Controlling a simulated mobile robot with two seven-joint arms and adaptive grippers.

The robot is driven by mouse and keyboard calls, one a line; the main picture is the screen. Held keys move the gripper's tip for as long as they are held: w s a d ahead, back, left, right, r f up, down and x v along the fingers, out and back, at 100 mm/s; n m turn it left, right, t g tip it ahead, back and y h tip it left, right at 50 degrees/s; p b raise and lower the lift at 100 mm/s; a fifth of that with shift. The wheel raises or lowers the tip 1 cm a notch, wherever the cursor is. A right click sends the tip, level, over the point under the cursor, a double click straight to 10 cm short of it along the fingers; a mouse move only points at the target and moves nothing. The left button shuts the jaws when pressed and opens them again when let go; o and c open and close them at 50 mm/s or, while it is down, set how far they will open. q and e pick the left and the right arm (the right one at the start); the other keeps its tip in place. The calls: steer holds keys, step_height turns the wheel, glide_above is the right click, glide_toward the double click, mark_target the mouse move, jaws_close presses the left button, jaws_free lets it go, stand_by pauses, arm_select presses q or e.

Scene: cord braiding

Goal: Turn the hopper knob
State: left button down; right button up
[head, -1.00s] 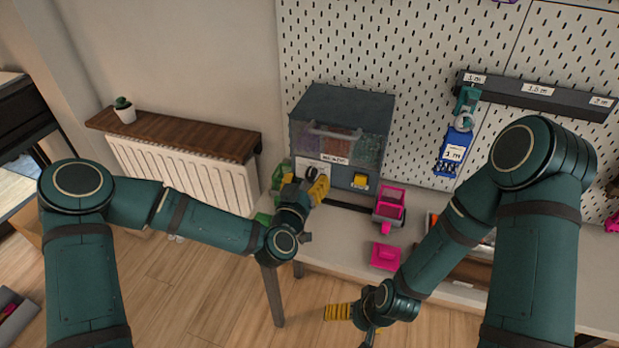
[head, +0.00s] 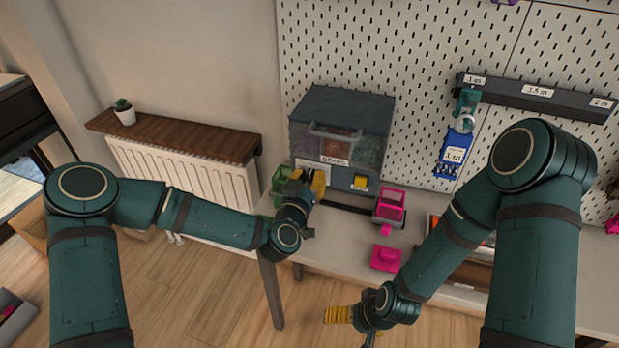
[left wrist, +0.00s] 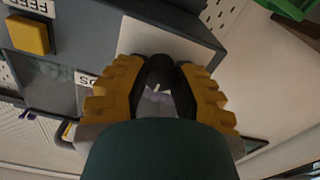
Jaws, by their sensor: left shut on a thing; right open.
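The hopper (head: 340,130) is a dark grey box with a clear window onto coloured beads, standing at the back of the table against the pegboard. My left gripper (head: 314,180) is at the lower left of its front. In the left wrist view my left gripper (left wrist: 158,75) has its yellow fingers shut around a black knob (left wrist: 159,68) in front of a pale plate on the hopper. The fingers hide most of the knob, and its turn angle is hard to tell. My right gripper (head: 340,314) is low, in front of the table, open and empty.
A yellow button (head: 360,182) sits on the hopper front, and it also shows beside a FEED label in the left wrist view (left wrist: 29,35). A pink cart (head: 390,205) and pink block (head: 386,258) are to the right. A green bin (head: 282,180) is at the left.

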arm_select(q)
steer(key=shift+n, duration=0.3)
steer(key=n, duration=0.5)
steer(key=shift+n, duration=0.4)
steer(key=n, duration=0.5)
steer(key=shift+w+a, duration=0.1)
steer(key=shift+n, duration=0.3)
steer(key=c, duration=0.7)
jaws_free()
steer(key=v, duration=1.2)
